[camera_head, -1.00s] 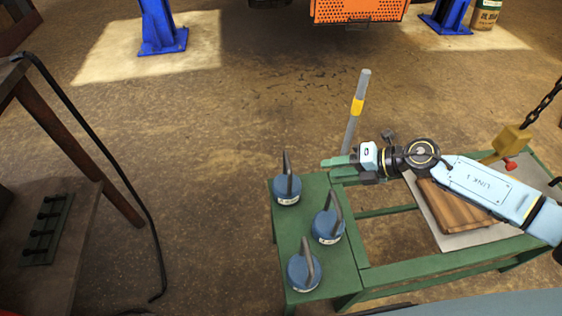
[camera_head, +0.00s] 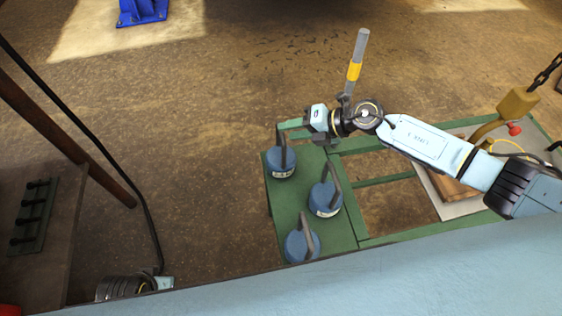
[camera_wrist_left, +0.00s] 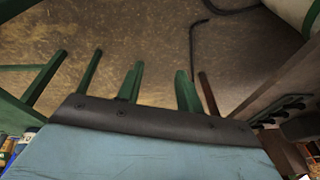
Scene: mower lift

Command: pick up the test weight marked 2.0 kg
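Three round blue weights with dark upright handles stand on a green stand: a back one (camera_head: 281,165), a middle one (camera_head: 324,200) and a front one (camera_head: 299,246). White labels show on the back and middle ones, too small to read, so I cannot tell which is marked 2.0 kg. My right gripper (camera_head: 288,129) appears open and empty, its green fingers near the back weight's handle top; I cannot tell whether they touch. My left gripper (camera_wrist_left: 158,86) has its two green fingers apart and nothing between them. In the head view its arm end shows low at the left.
The green stand (camera_head: 335,236) also bears a brown wooden block (camera_head: 449,188) on a pale plate. A yellow hook (camera_head: 516,104) hangs on a chain at right. A dark bench (camera_head: 35,260) is at left.

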